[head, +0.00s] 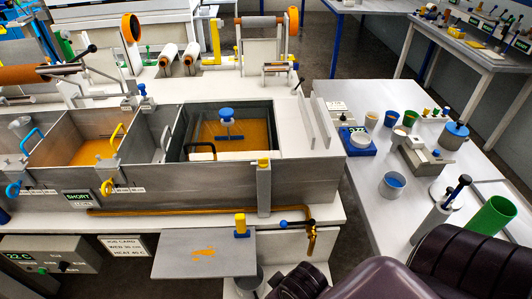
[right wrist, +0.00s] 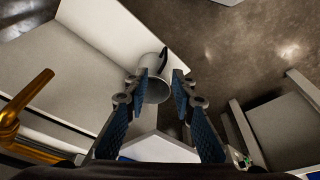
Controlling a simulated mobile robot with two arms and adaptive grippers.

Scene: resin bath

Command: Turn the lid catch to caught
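I cannot tell for certain which part is the lid catch. A yellow block on a blue base (head: 241,226) stands at the edge of a grey panel (head: 180,256) in front of the bath. Another yellow piece (head: 263,162) tops a grey upright on the bath's front wall (head: 200,187). The bath compartment (head: 258,104) is open on top, with orange resin and a blue-handled part (head: 227,124) inside. My right gripper (right wrist: 160,80) is open in the right wrist view, with nothing held; a grey mug (right wrist: 156,88) shows beyond its fingertips. My left gripper is not in view.
A brass pipe with a tap (head: 311,235) runs along the bath's front; it also shows in the right wrist view (right wrist: 25,105). The right-hand table (head: 350,95) holds cups, a blue scale (head: 357,142) and a green cylinder (head: 490,220). Bare floor shows between tables.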

